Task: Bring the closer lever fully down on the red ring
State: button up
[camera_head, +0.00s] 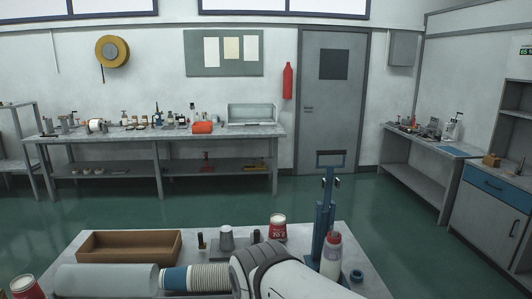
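A blue upright stand (325,217), which looks like the closer, rises from the right part of the near worktable. A dark, frame-shaped bar (331,153) shows at its top in front of the door; it looks like the lever's handle, raised well above the table. I cannot make out a red ring under it. My white arm covers the table's front middle and the area left of the stand's foot. My gripper's fingers are not visible.
On the near table (350,277) are a brown tray (130,246), a clear cylinder (105,280), a cup stack (210,277), a grey cup (226,238), a red-and-white tub (278,228), a red-capped bottle (331,257) and a blue ring-shaped piece (356,276). Green floor lies open behind.

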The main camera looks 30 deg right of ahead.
aim_at(330, 183)
jog(key=u, duration=0.2)
jog(key=k, duration=1.15)
jog(key=z, duration=0.8)
jog(key=i, duration=0.95)
jog(key=z, duration=0.05)
